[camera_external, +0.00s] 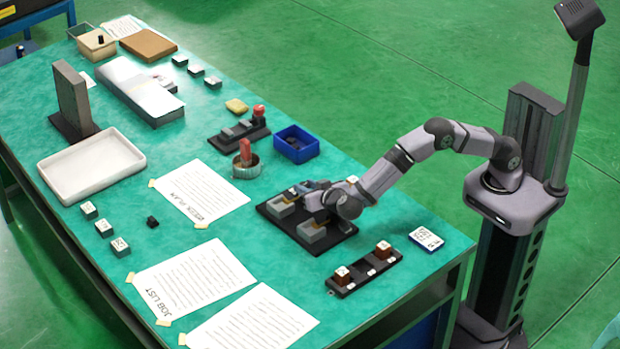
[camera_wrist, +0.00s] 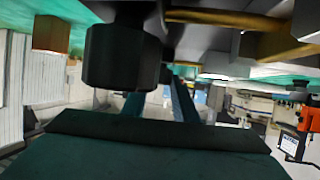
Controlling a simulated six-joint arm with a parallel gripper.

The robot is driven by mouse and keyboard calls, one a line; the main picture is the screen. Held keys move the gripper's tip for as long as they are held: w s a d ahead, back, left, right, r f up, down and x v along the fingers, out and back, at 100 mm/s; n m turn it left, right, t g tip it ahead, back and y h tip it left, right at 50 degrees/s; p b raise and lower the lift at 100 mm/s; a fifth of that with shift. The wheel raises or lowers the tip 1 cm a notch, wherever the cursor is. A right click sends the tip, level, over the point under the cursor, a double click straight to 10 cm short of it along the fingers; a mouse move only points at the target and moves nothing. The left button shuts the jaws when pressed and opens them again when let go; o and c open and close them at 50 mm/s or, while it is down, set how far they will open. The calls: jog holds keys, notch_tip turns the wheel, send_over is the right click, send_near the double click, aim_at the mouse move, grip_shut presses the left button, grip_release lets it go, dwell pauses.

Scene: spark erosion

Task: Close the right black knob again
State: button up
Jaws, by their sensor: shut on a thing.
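A black base plate (camera_external: 345,236) on the green table carries two grey vise-like blocks, a left block (camera_external: 280,208) and a right block (camera_external: 312,233), with brass-coloured parts. My gripper (camera_external: 305,190) is low over the far side of this plate. In the wrist view a thick black knob (camera_wrist: 122,57) is large and close in front of my gripper. My gripper is shut on a black knob; the contact itself is mostly hidden. I cannot tell from the external view which knob it is, because my wrist covers that area.
A blue bin (camera_external: 296,145) and a round container with a red-handled item (camera_external: 246,160) stand behind the plate. A black strip with two brown blocks (camera_external: 365,268) lies in front of it to the right. Paper sheets (camera_external: 200,192) lie to the left.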

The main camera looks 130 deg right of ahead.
jog(key=shift+w+d+r+m+g+p, duration=0.1)
jog(key=shift+w+r+m+g+p, duration=0.1)
jog(key=shift+m+g+p, duration=0.35)
jog(key=shift+w+m+g, duration=0.1)
jog(key=shift+m+g, duration=0.35)
jog(key=shift+m+g+y, duration=0.4)
jog(key=shift+g, duration=0.2)
jog(key=o, duration=1.1)
jog(key=shift+f, duration=0.1)
jog(key=shift+c, duration=0.2)
jog(key=shift+b, duration=0.3)
jog(key=shift+b+v, duration=0.6)
jog(key=shift+v, duration=3.1)
